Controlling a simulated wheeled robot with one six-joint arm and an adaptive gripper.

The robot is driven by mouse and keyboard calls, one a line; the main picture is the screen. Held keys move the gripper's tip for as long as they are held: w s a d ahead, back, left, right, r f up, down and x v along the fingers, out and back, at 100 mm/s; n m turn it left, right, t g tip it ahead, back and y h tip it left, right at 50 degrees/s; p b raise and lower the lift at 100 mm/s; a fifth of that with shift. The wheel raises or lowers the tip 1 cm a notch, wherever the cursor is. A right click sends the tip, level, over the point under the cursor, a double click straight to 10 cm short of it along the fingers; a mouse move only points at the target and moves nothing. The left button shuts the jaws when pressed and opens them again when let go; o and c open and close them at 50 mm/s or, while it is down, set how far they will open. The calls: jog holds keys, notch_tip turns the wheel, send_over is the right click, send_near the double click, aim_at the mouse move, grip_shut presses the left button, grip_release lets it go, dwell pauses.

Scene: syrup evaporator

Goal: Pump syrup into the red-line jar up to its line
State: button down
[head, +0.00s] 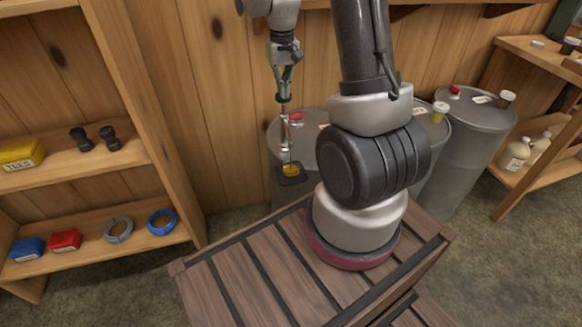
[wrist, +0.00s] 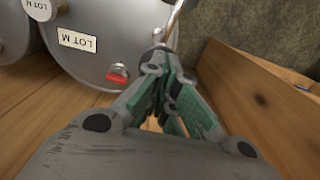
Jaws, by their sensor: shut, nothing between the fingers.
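My gripper (head: 284,92) is shut and points down over the top of a thin upright pump rod (head: 284,110) at the nearest-left grey drum (head: 308,147). Whether the fingertips touch the rod is hard to tell. Below it, a small jar with amber syrup (head: 291,170) stands on a dark pad. No red line on it can be made out. In the wrist view the green-padded fingers (wrist: 168,115) are close together beside the drum (wrist: 115,45), which has a red cap (wrist: 117,74) and a "LOT M" label (wrist: 77,41). The jar is not visible there.
More grey drums (head: 474,112) stand to the right, with small capped jars on top. A left wooden shelf (head: 90,165) holds a yellow box, black fittings, small boxes and coils. A right shelf holds jugs (head: 515,155). A slatted wooden crate (head: 240,285) is in front.

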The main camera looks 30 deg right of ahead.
jog(key=shift+s+a+f, duration=0.1)
jog(key=shift+s+f, duration=0.15)
jog(key=shift+f, duration=0.45)
jog(key=shift+s+f, duration=0.25)
jog(key=shift+f, duration=0.45)
jog(key=shift+w+f, duration=0.2)
jog(key=shift+f, duration=0.1)
jog(key=shift+w+r, duration=0.2)
jog(key=shift+w+r, duration=0.2)
jog(key=shift+r, duration=0.55)
jog(key=shift+w+d+r, duration=0.1)
jog(key=shift+d+r, duration=0.1)
jog(key=shift+r, duration=1.5)
jog(key=shift+s+a+f, duration=0.1)
jog(key=shift+s+f, duration=0.05)
jog(key=shift+s, duration=0.05)
